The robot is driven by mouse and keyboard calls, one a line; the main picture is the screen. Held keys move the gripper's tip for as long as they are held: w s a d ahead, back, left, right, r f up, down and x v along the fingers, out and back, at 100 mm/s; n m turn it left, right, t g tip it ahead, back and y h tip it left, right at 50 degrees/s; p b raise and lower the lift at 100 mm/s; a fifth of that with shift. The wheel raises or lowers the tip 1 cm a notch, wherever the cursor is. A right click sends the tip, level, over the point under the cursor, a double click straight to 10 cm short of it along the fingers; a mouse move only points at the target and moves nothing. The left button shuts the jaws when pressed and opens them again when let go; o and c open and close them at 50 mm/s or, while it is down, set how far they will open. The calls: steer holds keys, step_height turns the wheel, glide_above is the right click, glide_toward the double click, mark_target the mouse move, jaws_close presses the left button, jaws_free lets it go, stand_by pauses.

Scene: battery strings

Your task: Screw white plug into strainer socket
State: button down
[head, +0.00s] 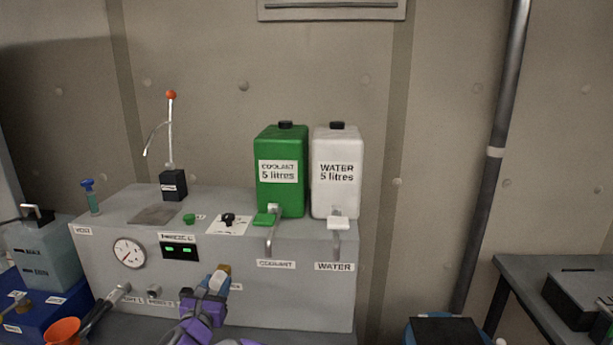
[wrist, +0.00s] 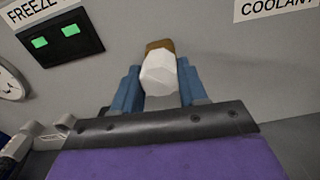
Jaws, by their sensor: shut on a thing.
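My gripper (head: 218,282) has blue fingers and a purple body and reaches the front face of the grey cabinet. In the wrist view my gripper (wrist: 158,88) is shut on the white plug (wrist: 159,74), a faceted piece between the two fingers. Just beyond the plug is a brass-brown fitting (wrist: 160,45), which looks like the strainer socket; it also shows in the head view (head: 224,269). The plug lines up with the fitting and overlaps it in the picture. I cannot tell how deep it sits. The label there is mostly hidden by my gripper.
The grey cabinet (head: 310,290) carries a green coolant tank (head: 281,190), a white water tank (head: 336,195) and a lever (head: 170,130). A gauge (head: 129,253) and a freeze display (head: 180,250) are left of my gripper. An orange funnel (head: 62,331) stands at lower left.

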steer(key=shift+a+r+m, duration=0.1)
steer(key=shift+a+m, duration=0.1)
steer(key=shift+m, duration=0.8)
steer(key=shift+m, duration=0.6)
steer(key=m, duration=0.4)
steer(key=shift+r+m, duration=0.1)
steer(key=shift+m, duration=0.2)
steer(key=c, duration=1)
jaws_free()
steer(key=shift+a, duration=0.1)
steer(key=o, duration=0.5)
steer(key=shift+a, duration=0.25)
steer(key=shift+w+d, duration=0.1)
steer(key=shift+d, duration=0.05)
steer(key=shift+d, duration=0.25)
steer(key=shift+c, duration=0.5)
